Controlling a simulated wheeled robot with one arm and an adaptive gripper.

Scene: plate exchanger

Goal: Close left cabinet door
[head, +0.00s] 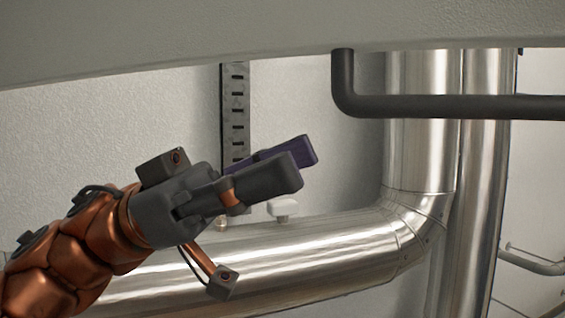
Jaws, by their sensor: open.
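My gripper (304,162) is in the middle of the head view, at the end of my copper-coloured arm, pointing right and slightly up. Its two dark fingers are apart, with nothing seen between them; the far finger looks purplish. No cabinet or left cabinet door can be made out in this view. A large grey-green surface (250,40) spans the top of the picture above my gripper; I cannot tell what it belongs to.
A shiny metal pipe (330,245) runs behind and below my gripper and bends up into a vertical pipe (420,130) at right. A dark bent pipe (450,107) crosses it. A slotted rail (236,110) is on the pale wall. A thin grey pipe (530,262) is at far right.

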